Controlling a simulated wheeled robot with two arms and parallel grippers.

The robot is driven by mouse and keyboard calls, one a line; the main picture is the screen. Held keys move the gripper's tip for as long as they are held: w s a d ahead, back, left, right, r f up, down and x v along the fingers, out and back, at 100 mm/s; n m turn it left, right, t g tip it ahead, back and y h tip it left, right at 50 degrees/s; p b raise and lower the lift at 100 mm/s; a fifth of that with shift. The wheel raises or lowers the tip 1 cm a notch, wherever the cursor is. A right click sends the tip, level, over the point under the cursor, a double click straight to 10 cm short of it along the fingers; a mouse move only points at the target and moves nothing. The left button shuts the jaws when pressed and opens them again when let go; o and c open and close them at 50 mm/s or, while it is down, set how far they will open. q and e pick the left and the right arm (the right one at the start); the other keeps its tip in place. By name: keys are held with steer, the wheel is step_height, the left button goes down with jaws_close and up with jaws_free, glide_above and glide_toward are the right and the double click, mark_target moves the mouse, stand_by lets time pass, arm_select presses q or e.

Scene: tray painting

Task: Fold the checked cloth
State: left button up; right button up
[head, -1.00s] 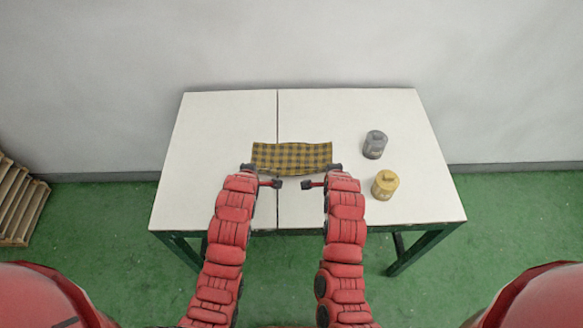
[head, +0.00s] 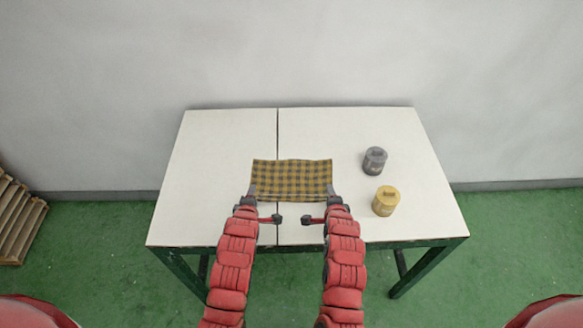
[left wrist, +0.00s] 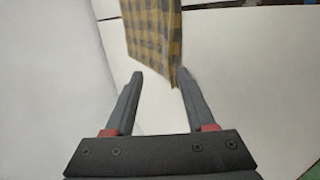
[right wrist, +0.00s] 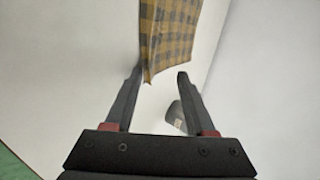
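The yellow-brown and dark checked cloth (head: 291,179) lies on the white table in the head view, spread as a wide rectangle with a fairly straight far edge. My left gripper (head: 252,190) is at its near left corner and my right gripper (head: 331,190) at its near right corner. In the left wrist view the cloth (left wrist: 157,35) lies just beyond and partly between the open fingers (left wrist: 160,73). In the right wrist view a cloth corner (right wrist: 165,40) reaches between the open fingers (right wrist: 160,73). Neither gripper visibly pinches the cloth.
A grey lidded can (head: 374,161) and a yellow lidded can (head: 386,201) stand to the right of the cloth on the table (head: 205,150). A seam runs front to back across the tabletop. The left side is bare. Wooden pallets (head: 15,220) are on the floor at far left.

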arm_select(q)
steer(key=shift+r, duration=0.25)
arm_select(e)
steer(key=shift+s+r, duration=0.1)
steer(key=shift+r, duration=0.15)
arm_select(q)
steer(key=s+r, duration=0.6)
steer(key=r, duration=0.2)
steer(key=shift+r, duration=0.25)
arm_select(e)
steer(key=s+r, duration=0.6)
steer(key=r, duration=0.2)
steer(key=shift+r, duration=0.25)
steer(key=shift+w, duration=0.1)
